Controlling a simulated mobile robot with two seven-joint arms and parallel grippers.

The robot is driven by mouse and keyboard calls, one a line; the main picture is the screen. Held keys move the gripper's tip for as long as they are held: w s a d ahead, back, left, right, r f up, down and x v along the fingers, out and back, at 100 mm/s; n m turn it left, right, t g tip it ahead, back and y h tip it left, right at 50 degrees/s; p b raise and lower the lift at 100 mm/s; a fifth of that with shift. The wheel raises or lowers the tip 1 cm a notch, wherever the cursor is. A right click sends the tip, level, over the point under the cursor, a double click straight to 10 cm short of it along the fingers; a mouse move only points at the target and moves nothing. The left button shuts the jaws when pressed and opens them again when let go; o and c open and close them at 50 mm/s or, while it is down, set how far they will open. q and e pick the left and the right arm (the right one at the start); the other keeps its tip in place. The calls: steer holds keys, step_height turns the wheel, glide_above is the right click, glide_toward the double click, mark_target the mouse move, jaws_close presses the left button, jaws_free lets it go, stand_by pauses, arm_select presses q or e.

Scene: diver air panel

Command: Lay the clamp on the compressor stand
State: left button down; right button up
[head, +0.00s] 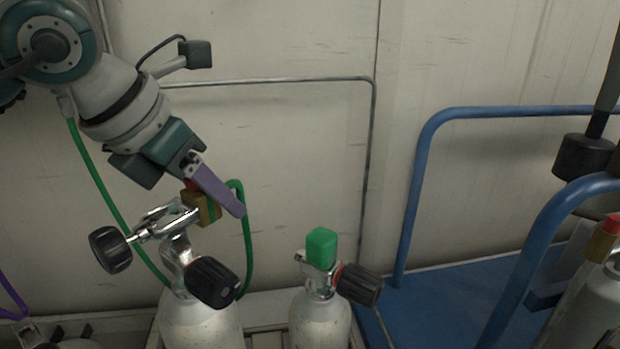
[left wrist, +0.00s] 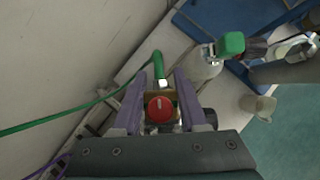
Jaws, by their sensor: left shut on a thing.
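The clamp (head: 160,222) is a metal yoke with a black screw knob (head: 111,249), a brass block (head: 202,206) and a green hose. It sits at the valve of the left white cylinder (head: 200,322), apparently around it. My left gripper (head: 216,192), with purple fingers, is shut on the clamp at its brass block. In the left wrist view the gripper (left wrist: 160,98) straddles the block, with the clamp's red button (left wrist: 159,109) between the fingers. The blue platform with rails (head: 432,300), possibly the compressor stand, is at the right. My right gripper is not in view.
A second white cylinder (head: 319,325) with a green cap (head: 321,246) and black knob stands between the clamp and the blue platform. A blue rail (head: 413,200) rises beside the wall. Another cylinder (head: 598,300) with a red-topped brass fitting is at the far right.

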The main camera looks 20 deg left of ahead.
arm_select(q)
steer(key=shift+r, duration=0.35)
